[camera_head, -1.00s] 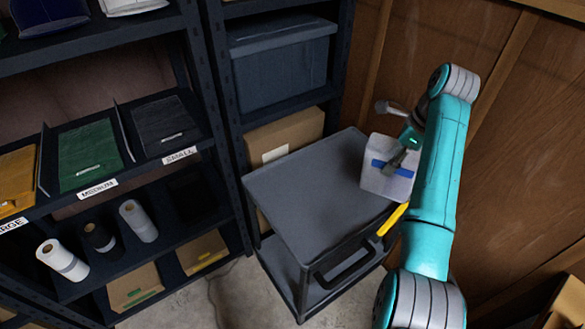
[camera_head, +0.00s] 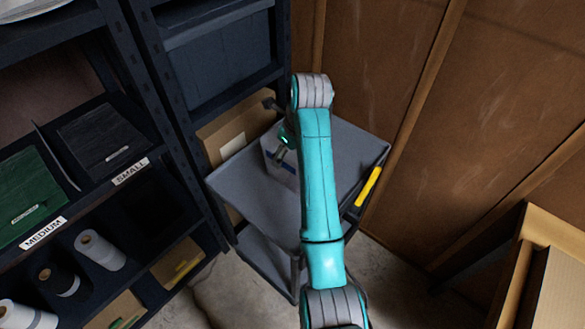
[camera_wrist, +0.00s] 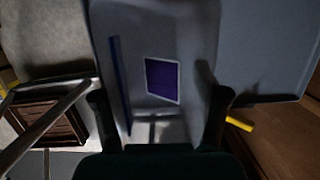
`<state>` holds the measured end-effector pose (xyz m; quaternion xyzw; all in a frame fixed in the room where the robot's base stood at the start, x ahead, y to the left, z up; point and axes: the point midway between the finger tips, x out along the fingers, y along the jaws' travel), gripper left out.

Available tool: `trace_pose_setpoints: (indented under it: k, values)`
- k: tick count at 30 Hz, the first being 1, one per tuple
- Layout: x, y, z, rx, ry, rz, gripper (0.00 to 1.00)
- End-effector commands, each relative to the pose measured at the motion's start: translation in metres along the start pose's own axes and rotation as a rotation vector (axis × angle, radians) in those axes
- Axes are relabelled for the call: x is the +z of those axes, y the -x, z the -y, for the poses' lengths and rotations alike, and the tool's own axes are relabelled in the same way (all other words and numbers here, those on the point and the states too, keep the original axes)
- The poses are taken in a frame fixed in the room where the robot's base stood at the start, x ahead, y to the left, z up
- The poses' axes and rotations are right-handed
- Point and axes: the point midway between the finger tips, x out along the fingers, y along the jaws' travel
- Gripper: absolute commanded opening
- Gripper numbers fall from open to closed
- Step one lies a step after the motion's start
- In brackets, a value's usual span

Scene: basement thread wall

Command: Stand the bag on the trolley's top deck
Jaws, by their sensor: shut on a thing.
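The bag (camera_head: 279,163) is pale grey-white with a blue stripe. In the head view it is over the back middle part of the trolley's grey top deck (camera_head: 245,200), roughly upright and partly hidden behind my arm. In the wrist view the bag (camera_wrist: 150,30) fills the middle, with a purple square label and a blue stripe. My gripper (camera_wrist: 160,115) has a dark finger on each side of the bag and is shut on it. In the head view my gripper (camera_head: 282,146) is mostly hidden. I cannot tell whether the bag's base touches the deck.
A yellow bar (camera_head: 368,186) is at the trolley's right edge. Dark shelving (camera_head: 150,60) stands close on the left, and a cardboard box (camera_head: 240,135) is behind the trolley. A wooden wall (camera_head: 400,60) is behind and right. The deck's front and right parts are bare.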

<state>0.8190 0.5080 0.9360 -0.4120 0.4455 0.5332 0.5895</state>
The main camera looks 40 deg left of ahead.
Motion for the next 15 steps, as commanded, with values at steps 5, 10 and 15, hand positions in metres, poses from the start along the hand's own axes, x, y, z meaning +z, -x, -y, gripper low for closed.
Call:
trace_pose_setpoints:
  k: [5, 10, 15]
  values:
    - [-0.007, -0.024, -0.001, 0.002, 0.000, -0.002, 0.23]
    - [-0.011, -0.038, -0.001, 0.003, 0.001, -0.003, 0.23]
    - [-0.018, -0.064, -0.001, 0.003, 0.001, -0.003, 0.23]
